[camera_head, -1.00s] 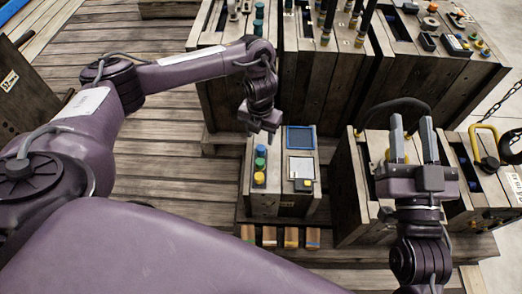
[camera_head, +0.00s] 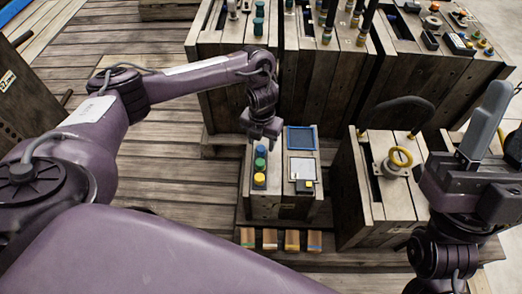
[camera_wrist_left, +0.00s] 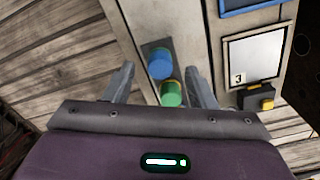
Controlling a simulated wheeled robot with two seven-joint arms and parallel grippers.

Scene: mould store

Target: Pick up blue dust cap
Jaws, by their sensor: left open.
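The blue dust cap (camera_head: 260,150) stands at the far end of a row of caps on a low wooden box, with a green cap (camera_head: 260,163) and a yellow cap (camera_head: 260,179) in line nearer me. My left gripper (camera_head: 261,139) is above the far end of this row, pointing down. In the left wrist view the blue cap (camera_wrist_left: 159,63) shows between and slightly beyond the open fingers, with the green cap (camera_wrist_left: 171,93) below it. The gripper is empty. My right gripper (camera_head: 486,130) is at the right, its fingers pointing up, apart from the caps.
A blue-framed panel (camera_head: 301,138) and a white panel (camera_head: 303,168) with a yellow piece lie right of the caps. Taller wooden boxes (camera_head: 230,90) stand behind. A box with a yellow ring (camera_head: 401,157) stands at right. Several small blocks (camera_head: 270,239) lie in front.

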